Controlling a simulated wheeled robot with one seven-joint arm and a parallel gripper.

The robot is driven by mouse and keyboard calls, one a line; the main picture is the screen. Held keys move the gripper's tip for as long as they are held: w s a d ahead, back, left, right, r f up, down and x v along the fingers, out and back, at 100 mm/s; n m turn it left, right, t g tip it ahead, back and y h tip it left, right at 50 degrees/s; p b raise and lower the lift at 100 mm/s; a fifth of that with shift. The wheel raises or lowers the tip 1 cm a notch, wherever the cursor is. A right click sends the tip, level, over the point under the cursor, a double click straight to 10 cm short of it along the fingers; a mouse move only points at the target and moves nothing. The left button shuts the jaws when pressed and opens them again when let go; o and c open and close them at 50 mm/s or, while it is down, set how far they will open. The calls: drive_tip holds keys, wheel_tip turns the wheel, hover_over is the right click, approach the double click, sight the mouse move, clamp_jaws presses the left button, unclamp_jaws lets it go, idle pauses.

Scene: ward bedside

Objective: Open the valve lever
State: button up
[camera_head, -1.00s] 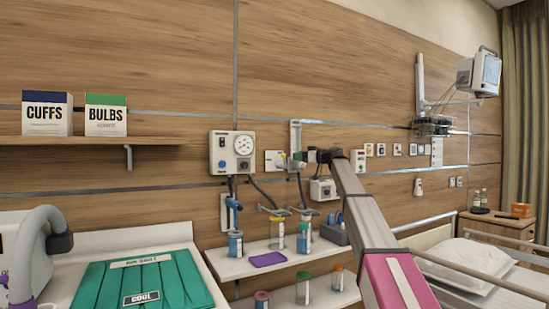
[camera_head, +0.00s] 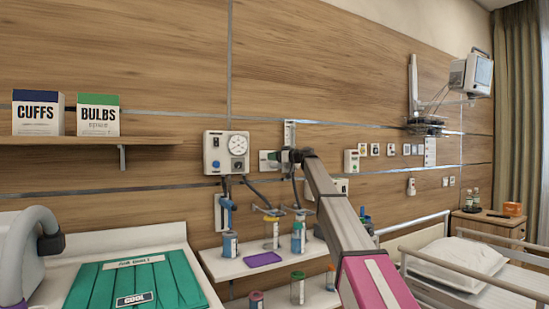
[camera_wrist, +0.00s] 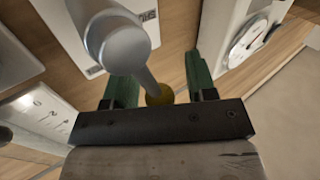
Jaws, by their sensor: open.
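In the wrist view a grey metal valve lever (camera_wrist: 139,70) runs from a round grey hub (camera_wrist: 122,45) to a yellow knob (camera_wrist: 159,95) near my palm. My gripper (camera_wrist: 162,78) is open, with one green finger on each side of the lever's knob end. I cannot tell whether either finger touches it. In the head view my gripper (camera_head: 290,158) is at the wall panel. My own wrist and arm hide most of the valve there.
A white gauge unit (camera_head: 226,153) is on the wall just left of my gripper; its dial also shows in the wrist view (camera_wrist: 248,38). Below stands a shelf (camera_head: 222,265) with several capped bottles and a purple tray (camera_head: 263,259). A bed (camera_head: 455,265) is at the right.

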drive_tip(key=c, duration=0.9)
drive_tip(key=shift+w+d+r+m+t+y, duration=0.1)
drive_tip(key=shift+w+d+m+t+y, duration=0.25)
drive_tip(key=shift+m, duration=0.4)
drive_tip(key=shift+w+d+r+m+t+y, duration=0.15)
drive_tip(key=shift+d+m+y, duration=0.25)
drive_tip(key=shift+m, duration=0.35)
drive_tip(key=shift+s, duration=0.1)
drive_tip(key=o, duration=0.9)
drive_tip(key=v, duration=1)
drive_tip(key=shift+d, duration=0.3)
drive_tip(key=shift+s+f, duration=0.15)
